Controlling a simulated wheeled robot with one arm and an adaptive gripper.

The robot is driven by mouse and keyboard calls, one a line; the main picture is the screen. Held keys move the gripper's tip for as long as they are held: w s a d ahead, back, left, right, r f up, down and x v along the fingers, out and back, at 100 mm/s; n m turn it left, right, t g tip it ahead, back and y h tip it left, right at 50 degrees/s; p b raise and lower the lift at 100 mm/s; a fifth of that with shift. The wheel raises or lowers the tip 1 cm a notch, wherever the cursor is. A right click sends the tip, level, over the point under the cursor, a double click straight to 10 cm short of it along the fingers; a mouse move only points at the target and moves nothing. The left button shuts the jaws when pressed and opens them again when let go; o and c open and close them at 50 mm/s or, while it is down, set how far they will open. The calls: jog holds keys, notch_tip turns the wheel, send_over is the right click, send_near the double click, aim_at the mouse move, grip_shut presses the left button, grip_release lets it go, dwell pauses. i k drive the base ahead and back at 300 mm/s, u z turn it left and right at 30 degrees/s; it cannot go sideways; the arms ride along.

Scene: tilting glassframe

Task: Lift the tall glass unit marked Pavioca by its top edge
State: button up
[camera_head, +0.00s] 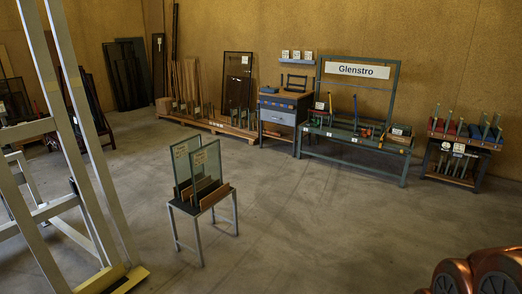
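Two upright glass panes stand on a small grey metal stand (233,212) in the middle of the floor. The rear left pane (181,168) and the front right pane (208,168) stand close together and partly overlap. Each has a pale label near its top, too small to read, so I cannot tell which is marked Pavioca. Their lower edges sit among brown wooden blocks (214,196). The top edges of both panes are clear. My gripper does not show in this view.
A large pale frame (85,130) rises at the left. A workbench (350,155) with a Glenstro sign (363,71), a drawer cabinet (284,117) and a tool rack (460,160) line the back. A shiny orange-brown shape (480,273) fills the lower right corner. Floor around the stand is open.

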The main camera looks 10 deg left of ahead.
aim_at(178, 151)
jog(key=i, duration=3.4)
jog(key=u, duration=1)
jog(key=i, duration=1.1)
jog(key=u, duration=1.7)
jog(key=i, duration=0.85)
jog(key=u, duration=0.7)
